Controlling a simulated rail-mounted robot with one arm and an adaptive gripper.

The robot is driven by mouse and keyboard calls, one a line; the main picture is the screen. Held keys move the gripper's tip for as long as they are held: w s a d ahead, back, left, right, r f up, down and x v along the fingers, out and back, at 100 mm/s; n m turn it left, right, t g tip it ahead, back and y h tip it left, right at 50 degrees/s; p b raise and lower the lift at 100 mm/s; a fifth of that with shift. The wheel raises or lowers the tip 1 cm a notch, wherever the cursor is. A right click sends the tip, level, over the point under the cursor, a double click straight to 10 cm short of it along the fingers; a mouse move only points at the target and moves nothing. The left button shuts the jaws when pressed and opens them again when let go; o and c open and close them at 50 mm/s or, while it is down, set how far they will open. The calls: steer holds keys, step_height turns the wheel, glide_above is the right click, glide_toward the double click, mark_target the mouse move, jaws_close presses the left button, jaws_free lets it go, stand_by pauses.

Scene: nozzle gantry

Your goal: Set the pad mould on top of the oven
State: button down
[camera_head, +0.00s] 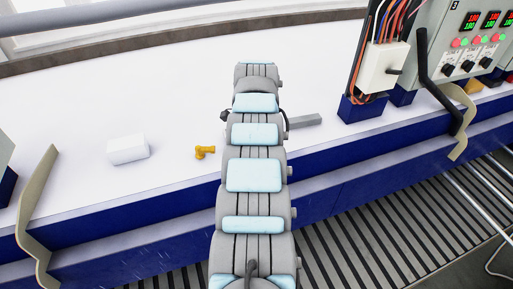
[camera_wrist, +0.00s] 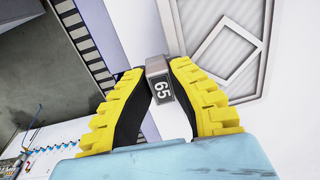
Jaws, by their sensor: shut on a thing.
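My gripper (camera_wrist: 158,66) has yellow ribbed fingers with black inner pads. In the wrist view it is shut on a small grey block (camera_wrist: 162,88) with a dark label reading 65. I take this block to be the pad mould, but most of its shape is hidden. In the head view my arm hides the gripper. A flat grey bar (camera_head: 304,121) shows just right of the arm; I cannot tell whether it is held or lies on the bench. I cannot identify the oven for sure in either view.
A white block (camera_head: 128,149) and a small yellow fitting (camera_head: 205,152) lie on the white bench (camera_head: 75,110), left of my arm. A control panel (camera_head: 468,45) and a wired white box (camera_head: 383,67) stand at the right. The bench between is mostly clear.

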steer(key=shift+f, duration=0.8)
steer(key=shift+f, duration=0.15)
steer(key=c, duration=1.1)
jaws_free()
steer(key=shift+c, duration=0.2)
steer(key=shift+r, duration=0.2)
steer(key=shift+s+r+b, duration=0.1)
steer(key=shift+r+b, duration=0.45)
steer(key=shift+r, duration=0.4)
steer(key=r, duration=0.3)
steer(key=r+p, duration=0.1)
steer(key=r, duration=0.2)
steer(key=r+p, duration=0.1)
steer(key=r, duration=0.3)
steer(key=shift+s+d, duration=0.1)
steer(key=shift+s, duration=0.15)
steer(key=shift+f, duration=0.1)
